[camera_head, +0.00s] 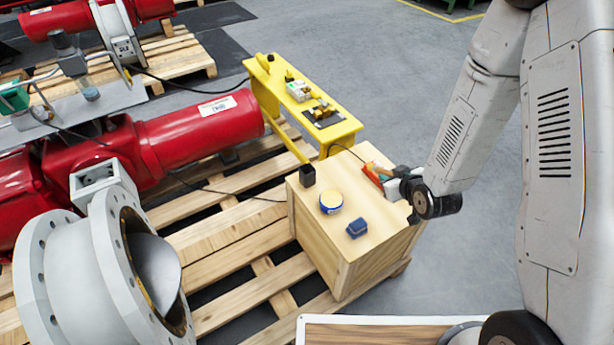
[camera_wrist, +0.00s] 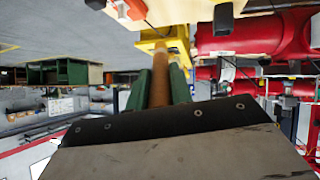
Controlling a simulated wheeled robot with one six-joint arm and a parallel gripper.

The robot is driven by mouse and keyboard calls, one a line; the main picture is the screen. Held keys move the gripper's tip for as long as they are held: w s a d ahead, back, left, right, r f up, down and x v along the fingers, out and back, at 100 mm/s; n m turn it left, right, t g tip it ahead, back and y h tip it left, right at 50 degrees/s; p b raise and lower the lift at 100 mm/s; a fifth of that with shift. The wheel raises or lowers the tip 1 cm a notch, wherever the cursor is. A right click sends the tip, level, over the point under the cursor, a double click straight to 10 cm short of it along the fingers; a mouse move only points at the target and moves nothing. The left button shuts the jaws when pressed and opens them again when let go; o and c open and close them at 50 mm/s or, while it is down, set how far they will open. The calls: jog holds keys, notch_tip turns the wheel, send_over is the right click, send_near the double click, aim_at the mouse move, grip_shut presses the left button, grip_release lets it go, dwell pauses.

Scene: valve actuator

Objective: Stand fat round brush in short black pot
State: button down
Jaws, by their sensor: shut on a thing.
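The short black pot (camera_head: 307,174) stands upright on the far left corner of a wooden crate (camera_head: 340,265). A dark block that looks like the pot also shows at the top of the wrist view (camera_wrist: 222,18). My gripper (camera_head: 393,181) is low at the right side of the crate top, to the right of the pot. In the wrist view its green fingers (camera_wrist: 160,88) are shut on a brown, round stick-like part, seemingly the handle of the brush (camera_wrist: 160,80). The rest of the brush is hidden, and I cannot make out its bristles.
An orange-red item (camera_head: 373,173) lies beside my gripper. A yellow bench (camera_head: 335,130) stands behind the crate. A large grey valve (camera_head: 75,270) stands left.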

jog(key=s+a+f+n+g+y, duration=0.25)
jog(key=s+a+n+y, duration=0.2)
jog(key=a, duration=0.35)
jog(key=w+a+f, duration=0.5)
jog(key=w+a, duration=0.3)
jog(key=w, duration=0.4)
jog(key=shift+w+a, duration=0.15)
jog(key=shift+a, duration=0.25)
jog(key=shift+f, duration=0.1)
